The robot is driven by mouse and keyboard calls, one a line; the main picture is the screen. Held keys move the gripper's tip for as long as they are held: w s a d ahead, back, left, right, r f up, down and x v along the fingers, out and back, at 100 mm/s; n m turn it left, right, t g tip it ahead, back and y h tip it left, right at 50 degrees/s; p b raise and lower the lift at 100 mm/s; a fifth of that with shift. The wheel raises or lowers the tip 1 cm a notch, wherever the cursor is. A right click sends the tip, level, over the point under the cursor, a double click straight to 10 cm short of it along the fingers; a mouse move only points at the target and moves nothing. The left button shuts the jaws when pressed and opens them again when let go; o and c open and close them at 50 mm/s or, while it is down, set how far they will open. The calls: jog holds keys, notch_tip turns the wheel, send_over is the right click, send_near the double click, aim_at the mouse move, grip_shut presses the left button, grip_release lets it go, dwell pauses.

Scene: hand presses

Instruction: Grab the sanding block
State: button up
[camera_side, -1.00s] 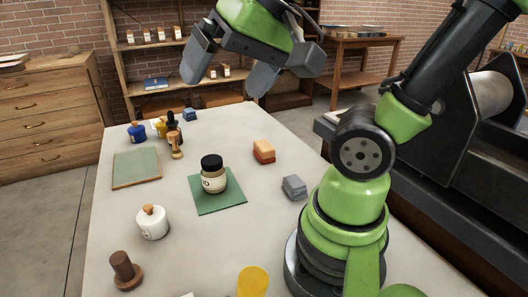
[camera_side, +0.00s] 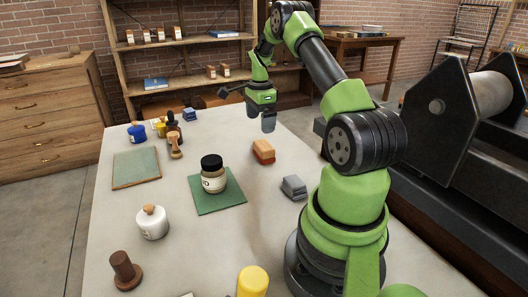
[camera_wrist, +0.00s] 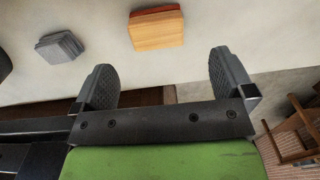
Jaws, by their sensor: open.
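The sanding block (camera_side: 263,150) appears to be the orange-tan wooden block with a red layer along its underside. It lies on the pale table right of centre, and also shows at the top of the wrist view (camera_wrist: 157,30). My gripper (camera_side: 261,119) is above the table and behind the block, its fingers pointing down. In the wrist view my gripper (camera_wrist: 163,65) has its fingers wide apart with nothing between them. The block lies beyond the fingertips, apart from them, roughly in line with the gap.
A grey stepped block (camera_side: 294,187) lies nearer my base; it also shows in the wrist view (camera_wrist: 60,47). A dark-lidded jar (camera_side: 213,180) stands on a green mat (camera_side: 226,204) to the left. A large roller press (camera_side: 450,115) stands at right.

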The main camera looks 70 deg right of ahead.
aim_at(264, 145)
jog(key=f, duration=0.5)
jog(key=shift+s+d+f, duration=0.2)
jog(key=shift+s, duration=0.05)
jog(key=f, duration=0.5)
jog(key=shift+s+f, duration=0.15)
jog(key=shift+s, duration=0.15)
jog(key=c, duration=0.8)
